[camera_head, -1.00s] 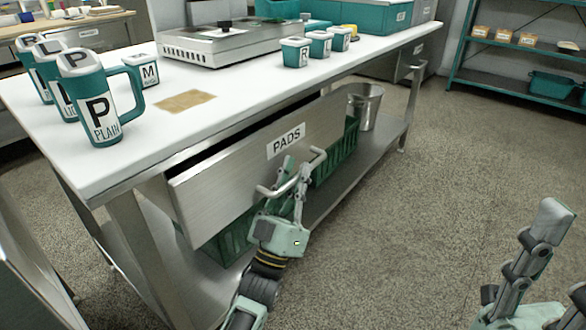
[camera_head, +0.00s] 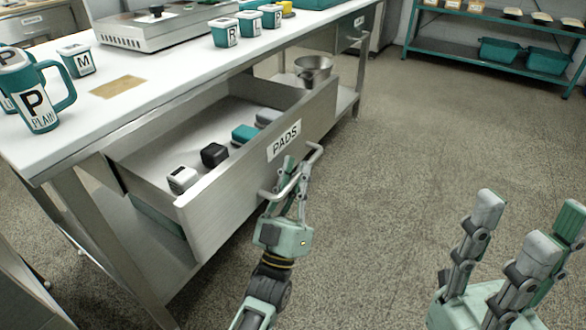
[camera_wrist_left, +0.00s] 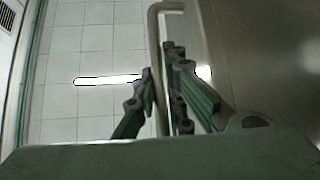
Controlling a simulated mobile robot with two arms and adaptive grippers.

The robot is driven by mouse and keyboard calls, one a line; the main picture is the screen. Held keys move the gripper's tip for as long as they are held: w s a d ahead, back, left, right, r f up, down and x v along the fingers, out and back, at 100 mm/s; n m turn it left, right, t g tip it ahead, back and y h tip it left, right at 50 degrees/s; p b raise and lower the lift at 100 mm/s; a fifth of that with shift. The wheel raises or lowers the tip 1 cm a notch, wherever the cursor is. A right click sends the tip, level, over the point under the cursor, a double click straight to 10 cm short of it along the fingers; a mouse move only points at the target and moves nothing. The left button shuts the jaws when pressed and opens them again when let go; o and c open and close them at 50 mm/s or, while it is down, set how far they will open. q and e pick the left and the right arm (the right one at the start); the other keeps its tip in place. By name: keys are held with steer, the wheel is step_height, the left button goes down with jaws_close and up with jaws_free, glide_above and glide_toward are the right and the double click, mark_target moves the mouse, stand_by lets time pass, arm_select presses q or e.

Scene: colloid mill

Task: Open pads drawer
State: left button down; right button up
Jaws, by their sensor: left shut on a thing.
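The pads drawer (camera_head: 240,195) is a steel drawer under the white table, with a "PADS" label on its front. It stands well out from the table, and pads in white, black, teal and grey (camera_head: 214,154) show inside it. My left gripper (camera_head: 288,178) is shut on the bar handle (camera_head: 313,157) of the drawer. In the left wrist view the fingers (camera_wrist_left: 162,90) sit on both sides of the handle bar (camera_wrist_left: 155,40). My right gripper (camera_head: 520,235) is at the lower right, its fingers spread apart, empty and away from the drawer.
The white tabletop (camera_head: 150,107) holds mugs (camera_head: 38,98), small lettered cups (camera_head: 224,33) and a steel appliance (camera_head: 155,28). A metal bucket (camera_head: 313,70) stands on the lower shelf. A teal shelf rack (camera_head: 480,55) is at the back right. The floor (camera_head: 400,130) right of the drawer is clear.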

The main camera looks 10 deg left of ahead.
arm_select(q)
steer(key=shift+f, duration=0.1)
steer(key=c, duration=2.1)
jaws_free()
steer(key=v, duration=1.2)
steer(key=shift+s, duration=0.1)
